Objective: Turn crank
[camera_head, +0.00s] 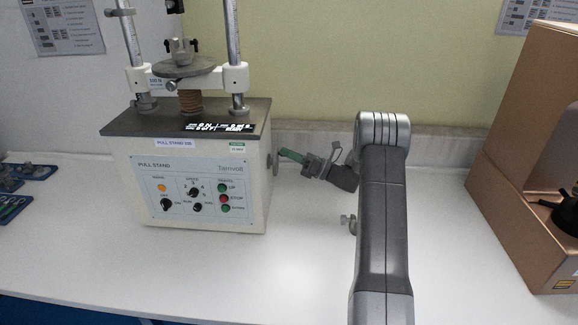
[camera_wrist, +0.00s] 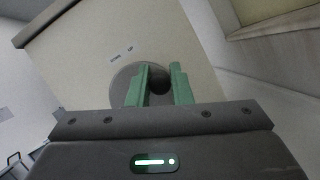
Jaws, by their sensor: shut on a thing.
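The crank (camera_head: 275,163) is a grey disc on the right side wall of the white pull stand (camera_head: 150,205), seen nearly edge-on in the head view. The wrist view shows the crank disc (camera_wrist: 122,84) face-on, partly covered by my fingers. A dark round knob (camera_wrist: 160,80) sits on it between the fingers. My gripper (camera_head: 283,153) has green fingers and reaches the crank from the right. In the wrist view my gripper (camera_wrist: 160,72) is shut on the crank's knob, with one finger on each side.
The stand's front panel (camera_head: 200,189) has dials and coloured buttons. A round plate (camera_head: 184,67) and two posts rise above it. A copper-coloured housing (camera_head: 528,150) stands at the right. Small parts in blue trays (camera_head: 12,205) lie at the far left. The white table (camera_head: 300,265) is clear in front.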

